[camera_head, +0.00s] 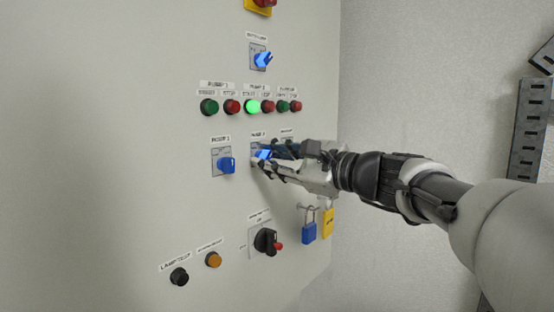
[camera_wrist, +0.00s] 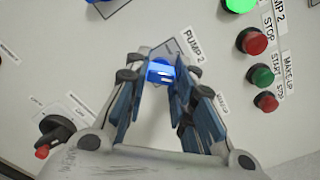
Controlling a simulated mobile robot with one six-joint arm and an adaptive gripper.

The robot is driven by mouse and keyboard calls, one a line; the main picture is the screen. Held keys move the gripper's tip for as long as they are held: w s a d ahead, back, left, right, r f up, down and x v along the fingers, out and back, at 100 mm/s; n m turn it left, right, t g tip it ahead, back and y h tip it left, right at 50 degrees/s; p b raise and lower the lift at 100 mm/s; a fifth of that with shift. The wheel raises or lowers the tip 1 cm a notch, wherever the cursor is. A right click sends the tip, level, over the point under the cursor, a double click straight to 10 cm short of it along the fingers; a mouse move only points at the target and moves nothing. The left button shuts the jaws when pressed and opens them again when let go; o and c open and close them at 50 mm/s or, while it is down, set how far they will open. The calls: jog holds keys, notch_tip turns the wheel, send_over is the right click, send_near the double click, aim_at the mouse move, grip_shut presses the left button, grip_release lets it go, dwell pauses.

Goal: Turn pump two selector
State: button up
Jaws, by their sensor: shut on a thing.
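The pump two selector is a blue knob (camera_wrist: 160,73) on a grey square plate, under the label PUMP 2 in the wrist view. It also shows as a blue patch in the head view (camera_head: 262,154), mostly covered by my fingers. My gripper (camera_wrist: 162,82) is shut on the knob, with one finger on each side of it. In the head view my gripper (camera_head: 265,160) reaches in from the right to the panel. The knob's exact angle is hard to read behind the fingers.
The pump 1 selector (camera_head: 226,164) sits just left, and another blue selector (camera_head: 263,60) is above. A lit green button (camera_head: 253,106) is in the button row. A black rotary switch (camera_head: 266,241) and blue padlock (camera_head: 309,227) are below.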

grip_shut()
jog(key=shift+f+b, duration=0.1)
jog(key=shift+b, duration=0.3)
jog(key=shift+n+b, duration=4.1)
jog(key=shift+n, duration=0.3)
